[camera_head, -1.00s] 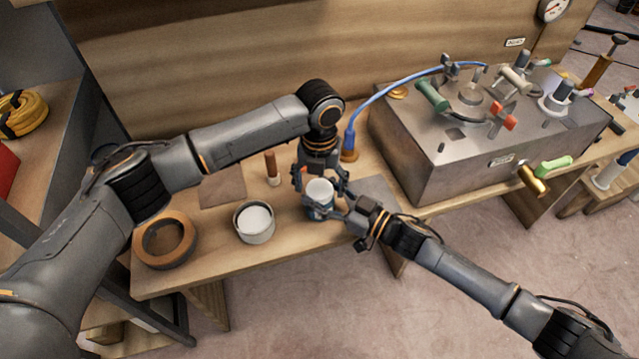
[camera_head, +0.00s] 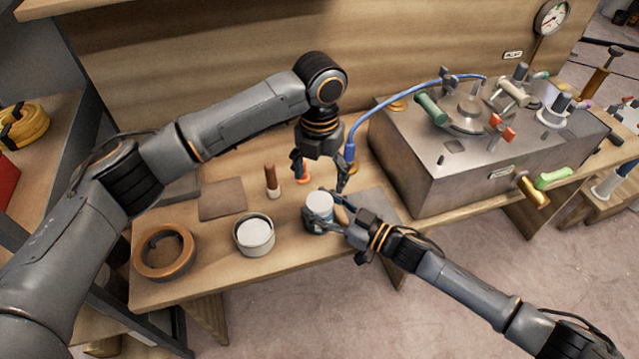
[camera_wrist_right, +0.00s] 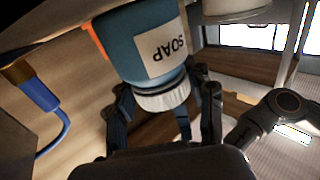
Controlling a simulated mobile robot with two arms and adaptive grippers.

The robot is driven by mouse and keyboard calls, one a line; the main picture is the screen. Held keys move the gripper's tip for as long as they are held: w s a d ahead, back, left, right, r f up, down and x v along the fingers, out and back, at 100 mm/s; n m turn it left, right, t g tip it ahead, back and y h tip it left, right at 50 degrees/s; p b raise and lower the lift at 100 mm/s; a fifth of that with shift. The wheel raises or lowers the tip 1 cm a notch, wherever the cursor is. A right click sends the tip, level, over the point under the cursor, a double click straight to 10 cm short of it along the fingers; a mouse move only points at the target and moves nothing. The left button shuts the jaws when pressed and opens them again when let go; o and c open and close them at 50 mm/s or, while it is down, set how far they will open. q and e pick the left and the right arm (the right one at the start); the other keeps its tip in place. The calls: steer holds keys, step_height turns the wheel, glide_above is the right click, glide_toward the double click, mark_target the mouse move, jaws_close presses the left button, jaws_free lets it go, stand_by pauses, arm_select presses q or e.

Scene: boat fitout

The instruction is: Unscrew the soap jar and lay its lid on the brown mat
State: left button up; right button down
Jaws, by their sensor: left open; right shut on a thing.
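The soap jar (camera_head: 320,222) stands upright on the bench with its white lid (camera_head: 320,202) on top. In the right wrist view the blue jar (camera_wrist_right: 145,45) appears inverted, with its SOAP label and ribbed white lid (camera_wrist_right: 163,97) visible. My right gripper (camera_head: 328,216) is shut on the jar from the right; which parts its fingers touch is partly hidden. My left gripper (camera_head: 320,178) is open and empty, above and behind the jar, clear of it. The flat brown mat (camera_head: 222,199) lies bare on the bench to the left.
A white round container (camera_head: 254,236) stands between the mat and jar. A brown-handled tool (camera_head: 271,180) and an orange item (camera_head: 303,174) stand behind. A grey mat (camera_head: 378,204) and large metal box (camera_head: 440,160) are to the right.

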mark_target(319, 201)
arm_select(q)
steer(key=shift+r+m, duration=0.15)
steer(key=shift+m, duration=0.15)
steer(key=shift+f, duration=3.85)
steer(key=c, duration=1.2)
steer(key=shift+n, duration=1.7)
steer(key=o, duration=1.3)
